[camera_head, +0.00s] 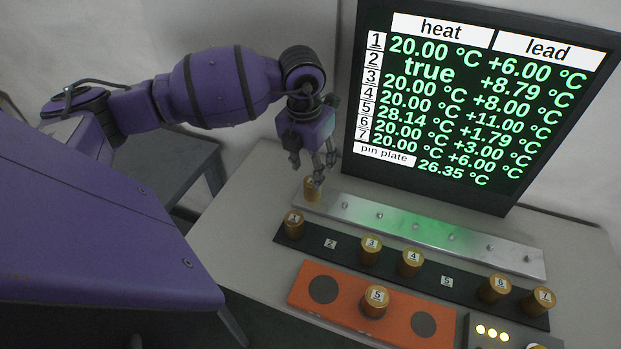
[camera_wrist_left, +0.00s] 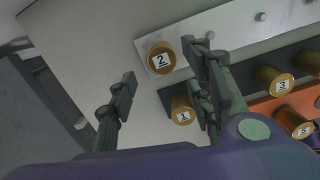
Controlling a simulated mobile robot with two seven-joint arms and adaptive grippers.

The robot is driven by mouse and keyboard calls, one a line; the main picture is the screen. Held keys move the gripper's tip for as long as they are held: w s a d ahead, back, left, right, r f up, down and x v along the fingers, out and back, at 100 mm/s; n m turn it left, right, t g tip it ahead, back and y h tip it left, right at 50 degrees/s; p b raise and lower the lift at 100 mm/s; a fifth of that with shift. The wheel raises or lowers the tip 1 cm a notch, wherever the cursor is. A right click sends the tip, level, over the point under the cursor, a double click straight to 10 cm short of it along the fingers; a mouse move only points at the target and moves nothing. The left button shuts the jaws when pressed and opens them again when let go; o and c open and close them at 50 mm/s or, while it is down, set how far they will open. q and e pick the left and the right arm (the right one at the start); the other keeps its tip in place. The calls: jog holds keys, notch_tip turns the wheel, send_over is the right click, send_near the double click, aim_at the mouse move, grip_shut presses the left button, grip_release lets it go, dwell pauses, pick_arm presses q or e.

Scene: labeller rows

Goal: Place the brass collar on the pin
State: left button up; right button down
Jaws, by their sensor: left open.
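Brass collar 2 (camera_head: 311,190) stands upright at the left end of the metal pin plate (camera_head: 520,257). Any pin beneath it is hidden. In the left wrist view, collar 2 (camera_wrist_left: 161,60) shows its numbered top at the plate's end. My left gripper (camera_head: 316,170) is open just above collar 2, fingers pointing down. In the wrist view its fingers (camera_wrist_left: 158,76) are spread to either side of the collar, not visibly gripping it. Several bare pins (camera_head: 415,226) run along the plate to the right. My right gripper is not in view.
A black rack (camera_head: 385,258) holds collars 1, 3, 4, 6 and 7; spots 2 and 5 are empty. Collar 5 (camera_head: 375,301) stands on the orange mat (camera_head: 342,312). A screen (camera_head: 480,100) behind shows heat and lead values, with "true" in row 2. A lit button box (camera_head: 490,334) sits front right.

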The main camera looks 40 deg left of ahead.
aim_at(308, 185)
pick_arm(q)
jog(key=r, duration=0.4)
jog(key=shift+s+r, duration=0.3)
jog(key=shift+r, duration=0.1)
